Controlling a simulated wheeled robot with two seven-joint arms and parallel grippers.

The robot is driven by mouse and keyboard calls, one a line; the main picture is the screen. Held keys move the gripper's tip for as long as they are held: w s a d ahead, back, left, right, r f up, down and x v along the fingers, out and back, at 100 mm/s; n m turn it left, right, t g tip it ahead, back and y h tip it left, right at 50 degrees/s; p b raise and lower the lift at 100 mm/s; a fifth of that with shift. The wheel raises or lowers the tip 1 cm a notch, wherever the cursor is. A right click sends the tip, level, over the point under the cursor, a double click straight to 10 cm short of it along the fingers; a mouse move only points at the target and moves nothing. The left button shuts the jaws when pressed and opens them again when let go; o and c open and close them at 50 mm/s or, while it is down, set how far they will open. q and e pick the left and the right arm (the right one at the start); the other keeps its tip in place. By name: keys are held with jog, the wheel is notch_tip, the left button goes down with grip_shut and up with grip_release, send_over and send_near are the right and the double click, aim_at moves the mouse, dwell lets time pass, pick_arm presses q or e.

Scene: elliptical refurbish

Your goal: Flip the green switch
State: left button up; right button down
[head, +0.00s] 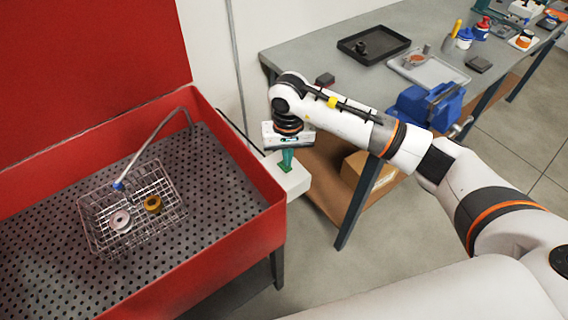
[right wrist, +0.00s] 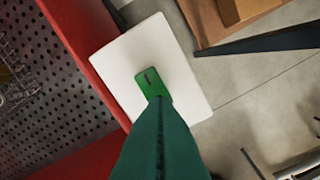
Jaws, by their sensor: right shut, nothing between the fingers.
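The green switch (right wrist: 150,82) is a small green rocker on the top of a white box (right wrist: 190,75), fixed beside the red wash basin. In the head view the white box (head: 292,178) shows at the right side of the basin, and my gripper covers most of the switch. My right gripper (head: 286,165) points down over the box, its green fingers shut and empty. In the right wrist view the right gripper's fingertips (right wrist: 160,100) are at the near end of the switch. I cannot tell whether they touch it. My left gripper is not in view.
The red basin (head: 245,237) holds a wire basket (head: 100,240) with two ring-shaped parts. A bent hose (head: 158,130) reaches over it. A grey workbench (head: 310,52) with trays, a blue vise (head: 425,105) and tools stands at the right. A cardboard box (head: 358,167) sits beneath the bench.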

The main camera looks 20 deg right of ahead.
jog(key=shift+s+f+b, duration=0.1)
jog(key=shift+f+b, duration=0.9)
jog(key=shift+b, duration=0.1)
dwell(0.8)
jog(key=shift+r, duration=0.1)
jog(key=shift+r+p, duration=0.5)
jog(key=shift+r, duration=0.4)
jog(key=shift+r+p, duration=0.8)
jog(key=shift+r, duration=1.7)
